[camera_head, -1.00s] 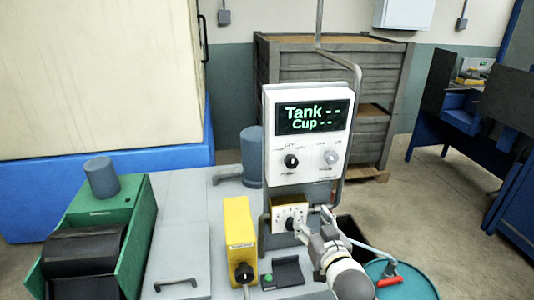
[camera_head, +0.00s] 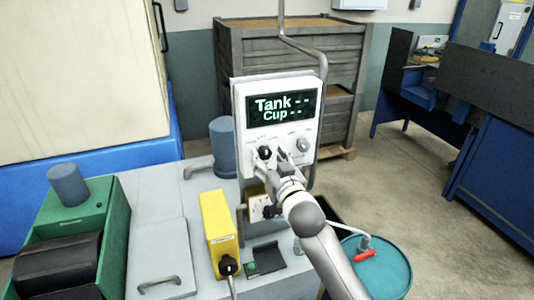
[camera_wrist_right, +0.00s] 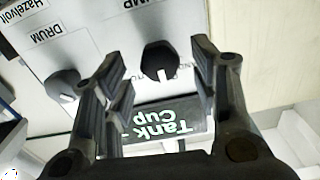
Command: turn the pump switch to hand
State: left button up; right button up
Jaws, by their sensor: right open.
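The white control panel (camera_head: 237,120) has a display reading "Tank" and "Cup" with dashes. Below the display is the black pump switch (camera_head: 264,152), with a second, grey knob to its right. The wrist view shows the panel upside down. There the pump switch (camera_wrist_right: 158,62) has its white pointer mark facing the display side, near the middle of its partly hidden lettering. My right gripper (camera_head: 272,162) is open at the panel front. Its fingertips (camera_wrist_right: 158,58) appear on either side of the pump switch; I cannot tell whether they touch it. My left gripper is not in view.
The drum knob (camera_wrist_right: 62,85) is close to one finger. Below the panel are a small knob box (camera_head: 258,208) and a yellow box (camera_head: 218,230). A teal barrel (camera_head: 385,270) with a red-handled tap stands at the lower right. Open floor lies to the right.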

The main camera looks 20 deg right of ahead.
jog(key=shift+w, duration=0.8)
jog(key=c, duration=1)
jog(key=shift+c, duration=0.2)
